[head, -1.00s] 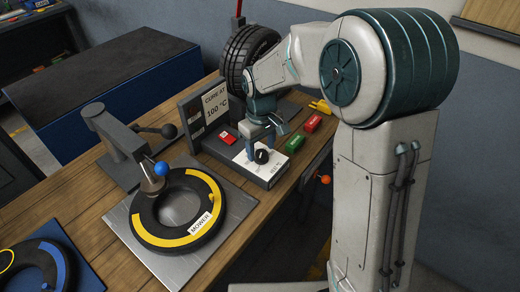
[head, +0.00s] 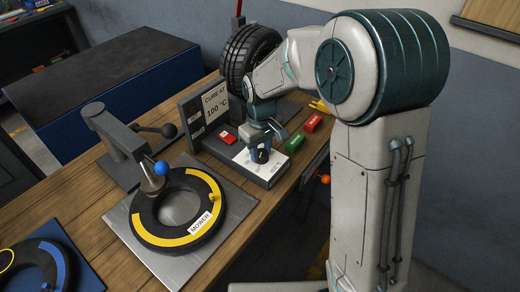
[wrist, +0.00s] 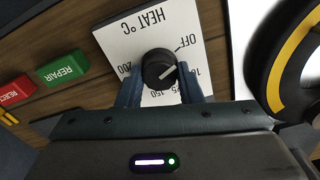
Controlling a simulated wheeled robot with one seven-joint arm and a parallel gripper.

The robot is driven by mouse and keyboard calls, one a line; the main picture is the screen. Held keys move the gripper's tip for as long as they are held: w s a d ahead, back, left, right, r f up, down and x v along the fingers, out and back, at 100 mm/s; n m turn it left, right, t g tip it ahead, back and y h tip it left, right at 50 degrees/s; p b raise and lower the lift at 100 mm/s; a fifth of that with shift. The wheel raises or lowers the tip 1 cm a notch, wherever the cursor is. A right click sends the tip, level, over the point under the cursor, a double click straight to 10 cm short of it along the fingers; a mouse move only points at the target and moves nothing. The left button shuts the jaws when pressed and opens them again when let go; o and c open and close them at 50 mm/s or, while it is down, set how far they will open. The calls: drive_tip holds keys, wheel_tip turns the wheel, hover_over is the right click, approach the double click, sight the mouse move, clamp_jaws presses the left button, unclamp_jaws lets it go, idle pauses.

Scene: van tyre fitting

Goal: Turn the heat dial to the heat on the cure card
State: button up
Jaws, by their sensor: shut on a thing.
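My gripper (wrist: 160,88) is shut on the dial, one blue-grey finger on each side. Marks for 150 and 200 also show, and the fingers partly cover the scale. In the head view my gripper (head: 261,152) is down at the control box (head: 268,176). The cure card (head: 215,102) behind it reads CURE AT 100 °C.
A green REPAIR block (head: 294,143) and a red block (head: 313,121) stand right of the control box. A red button (head: 228,138) is at its left. A tyre marked MOWER (head: 170,241) lies on a metal plate in front. A large tyre (head: 248,57) stands behind.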

sight(261, 152)
drive_tip(key=m+b, duration=0.1)
drive_tip(key=m, duration=1)
drive_tip(key=shift+b, duration=0.4)
drive_tip(key=shift+m, duration=0.3)
drive_tip(key=shift+r, duration=0.1)
drive_tip(key=o, duration=1)
wheel_tip(261, 152, up, 14)
drive_tip(key=shift+f, duration=0.15)
